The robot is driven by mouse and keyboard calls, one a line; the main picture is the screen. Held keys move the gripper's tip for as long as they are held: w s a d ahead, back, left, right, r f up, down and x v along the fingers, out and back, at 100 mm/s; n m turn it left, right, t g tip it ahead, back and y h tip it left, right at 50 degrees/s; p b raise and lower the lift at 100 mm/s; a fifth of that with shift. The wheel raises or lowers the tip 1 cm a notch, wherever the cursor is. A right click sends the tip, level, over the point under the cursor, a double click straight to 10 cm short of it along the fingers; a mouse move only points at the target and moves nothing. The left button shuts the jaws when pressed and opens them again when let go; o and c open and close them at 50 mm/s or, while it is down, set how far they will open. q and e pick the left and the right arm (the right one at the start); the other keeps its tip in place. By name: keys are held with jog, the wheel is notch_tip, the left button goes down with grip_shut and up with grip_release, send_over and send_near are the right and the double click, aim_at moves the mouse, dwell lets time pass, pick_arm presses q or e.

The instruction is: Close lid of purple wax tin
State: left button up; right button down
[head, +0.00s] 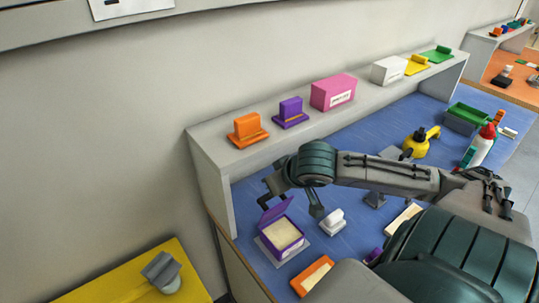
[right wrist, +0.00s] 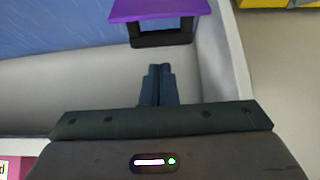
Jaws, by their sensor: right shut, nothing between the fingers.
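The purple wax tin (head: 284,238) stands on a light plate on the blue bench, with a pale filling showing. Its purple lid (head: 275,211) is open and tilted up at the tin's back-left side. In the right wrist view the lid (right wrist: 160,9) is at the top, with a dark bracket-like handle (right wrist: 160,39) on it. My right gripper (head: 271,187) is above and behind the lid. In the right wrist view its fingers (right wrist: 158,84) are shut and empty, with a gap to the handle. My left gripper is not in view.
An orange tray (head: 313,275) and a white block (head: 333,220) are near the tin. A grey shelf (head: 212,160) behind carries orange, purple, pink and white items.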

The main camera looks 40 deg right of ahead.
jog(key=shift+x, duration=1.95)
